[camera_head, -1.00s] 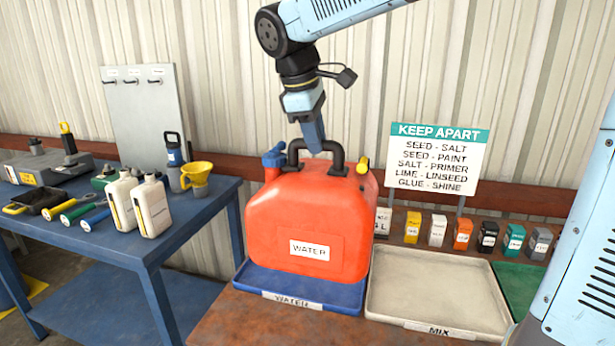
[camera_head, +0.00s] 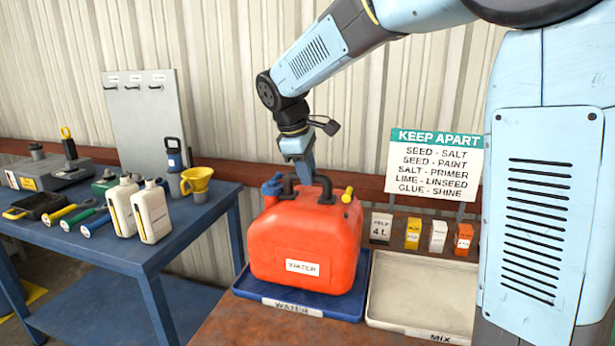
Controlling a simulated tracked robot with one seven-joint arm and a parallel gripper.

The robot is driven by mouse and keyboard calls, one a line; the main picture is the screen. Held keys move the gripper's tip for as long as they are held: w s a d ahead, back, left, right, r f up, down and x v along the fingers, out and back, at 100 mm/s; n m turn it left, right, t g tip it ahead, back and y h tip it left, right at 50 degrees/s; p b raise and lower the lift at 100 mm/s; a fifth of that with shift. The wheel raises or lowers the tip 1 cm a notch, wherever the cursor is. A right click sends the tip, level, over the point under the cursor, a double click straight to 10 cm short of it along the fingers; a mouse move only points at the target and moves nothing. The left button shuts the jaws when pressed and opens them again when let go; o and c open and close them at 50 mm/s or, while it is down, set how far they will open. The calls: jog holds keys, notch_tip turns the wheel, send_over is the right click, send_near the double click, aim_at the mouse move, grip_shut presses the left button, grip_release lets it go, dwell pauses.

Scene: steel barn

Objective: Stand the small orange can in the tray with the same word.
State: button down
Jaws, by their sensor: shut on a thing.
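The orange-red can (camera_head: 307,242) has a white label reading WATER, a dark handle, a blue-grey cap and a yellow cap. It is upright over the blue tray (camera_head: 292,306), whose front label also reads WATER. Its base appears within the tray's rim; I cannot tell for sure whether it touches the tray floor. My gripper (camera_head: 306,180) is above the can, shut on its dark handle. The fingertips are partly hidden at the handle.
A pale tray labelled MIX (camera_head: 425,293) stands close on the right. Small coloured packs, one of them yellow (camera_head: 413,233), line the back below the KEEP APART sign (camera_head: 433,165). A blue workbench (camera_head: 140,250) with bottles and tools is at left. My arm hides the right side.

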jog(key=shift+f, duration=0.75)
jog(key=c, duration=0.9)
grip_release()
jog(key=shift+c, duration=0.2)
jog(key=v, duration=1.2)
jog(key=s+d+m+y, duration=0.1)
jog(key=s+d+m, duration=0.25)
jog(key=d, duration=0.45)
jog(key=s+d+f+m+t+y, duration=0.1)
jog(key=s+d+f+m, duration=0.4)
jog(key=s, duration=0.5)
jog(key=s+d+f+m+t, duration=0.2)
jog(key=s+d+f+m, duration=0.2)
jog(key=s+d, duration=0.4)
jog(key=shift+s+d+f+m+y, duration=0.4)
jog(key=shift+s+m, duration=0.15)
jog(key=shift+s, duration=0.35)
